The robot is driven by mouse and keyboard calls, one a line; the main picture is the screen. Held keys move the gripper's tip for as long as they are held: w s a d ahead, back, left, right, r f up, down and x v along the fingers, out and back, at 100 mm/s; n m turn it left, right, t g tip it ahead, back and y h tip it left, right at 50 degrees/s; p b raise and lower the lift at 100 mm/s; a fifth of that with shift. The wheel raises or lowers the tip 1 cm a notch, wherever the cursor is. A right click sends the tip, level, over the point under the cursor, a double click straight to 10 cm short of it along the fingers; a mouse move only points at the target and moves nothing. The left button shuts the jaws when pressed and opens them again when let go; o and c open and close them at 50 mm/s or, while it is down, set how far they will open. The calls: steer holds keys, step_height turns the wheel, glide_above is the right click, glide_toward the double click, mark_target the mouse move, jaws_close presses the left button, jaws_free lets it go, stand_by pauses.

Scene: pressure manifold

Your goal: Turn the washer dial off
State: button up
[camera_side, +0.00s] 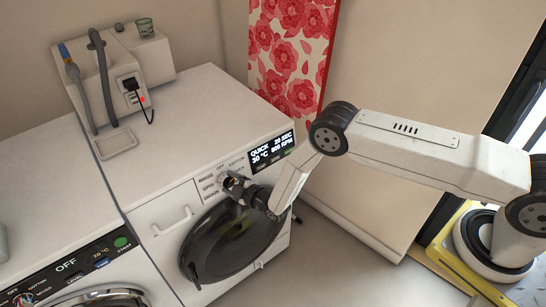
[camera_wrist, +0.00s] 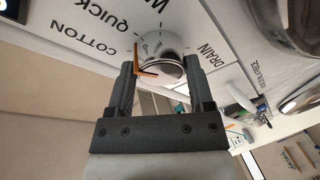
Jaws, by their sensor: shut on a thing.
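The white washer dial (camera_wrist: 165,44) has an orange pointer mark and sits on the front panel of the washer (camera_side: 203,112). My gripper (camera_wrist: 161,67) has one finger on each side of the dial and is shut on it. In the side view, my gripper (camera_side: 238,186) reaches the panel from the right and mostly covers the dial. OFF shows above the dial there, with COTTON to the upper right and RINSE, SPIN and DRAIN to the left. The lit display (camera_side: 271,151) reads QUICK, 30 °C and 800 RPM.
The dark round washer door (camera_side: 225,245) is just below my gripper. A handle (camera_side: 172,222) sticks out left of it. A second machine (camera_side: 45,205) stands at the left.

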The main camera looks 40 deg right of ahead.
steer(key=n+g, duration=0.1)
steer(key=n, duration=0.6)
steer(key=shift+r+g, duration=0.15)
steer(key=shift+g, duration=0.25)
steer(key=n+g+h, duration=0.1)
steer(key=n, duration=0.5)
steer(key=o, duration=1.2)
steer(key=shift+o, duration=0.2)
steer(key=shift+s+r, duration=0.1)
steer(key=shift+r, duration=0.05)
steer(key=v, duration=0.7)
steer(key=shift+s, duration=0.2)
steer(key=shift+r, duration=0.15)
